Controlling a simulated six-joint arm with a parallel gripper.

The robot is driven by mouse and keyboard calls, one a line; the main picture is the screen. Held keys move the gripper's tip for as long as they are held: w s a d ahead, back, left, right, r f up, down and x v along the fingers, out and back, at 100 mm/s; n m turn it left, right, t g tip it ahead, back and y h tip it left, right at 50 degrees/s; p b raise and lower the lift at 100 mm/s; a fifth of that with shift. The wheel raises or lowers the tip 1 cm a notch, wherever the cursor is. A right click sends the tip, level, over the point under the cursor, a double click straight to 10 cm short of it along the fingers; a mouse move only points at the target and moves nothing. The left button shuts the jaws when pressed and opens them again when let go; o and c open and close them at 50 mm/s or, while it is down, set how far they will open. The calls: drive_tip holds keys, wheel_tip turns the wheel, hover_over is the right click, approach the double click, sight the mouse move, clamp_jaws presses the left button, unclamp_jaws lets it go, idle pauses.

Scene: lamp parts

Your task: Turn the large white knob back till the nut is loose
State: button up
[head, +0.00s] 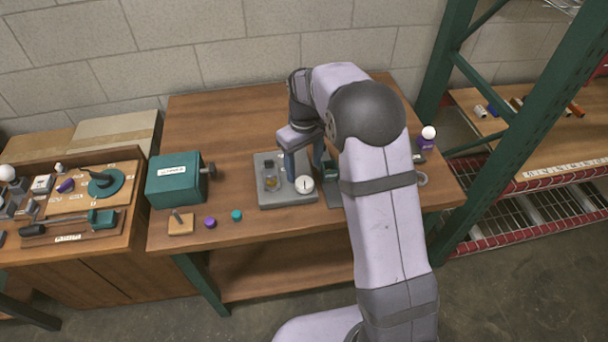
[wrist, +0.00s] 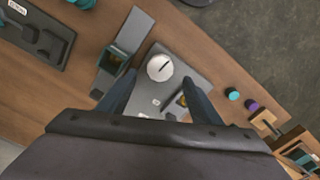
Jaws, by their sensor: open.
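The large white knob (head: 305,184) sits at the front right of a grey base plate (head: 262,200) on the table. In the wrist view the knob (wrist: 159,68) shows a round white face with a dark line across it. My gripper (head: 303,164) hangs over the plate, just behind the knob. In the wrist view the gripper (wrist: 160,92) has its two blue fingers wide apart with nothing between the tips. The knob lies beyond the tips, and I cannot tell the height gap. A small clear part with a yellowish piece (head: 270,181) stands left of the knob. I cannot make out the nut.
A green box with a crank (head: 173,180) stands to the left. A small wooden block (head: 181,225), a purple cap (head: 210,222) and a teal cap (head: 236,215) lie near the front edge. A green-and-grey fixture (wrist: 115,62) stands close beside the plate. The table's back left is clear.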

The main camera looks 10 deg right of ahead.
drive_tip(key=shift+r, duration=1.15)
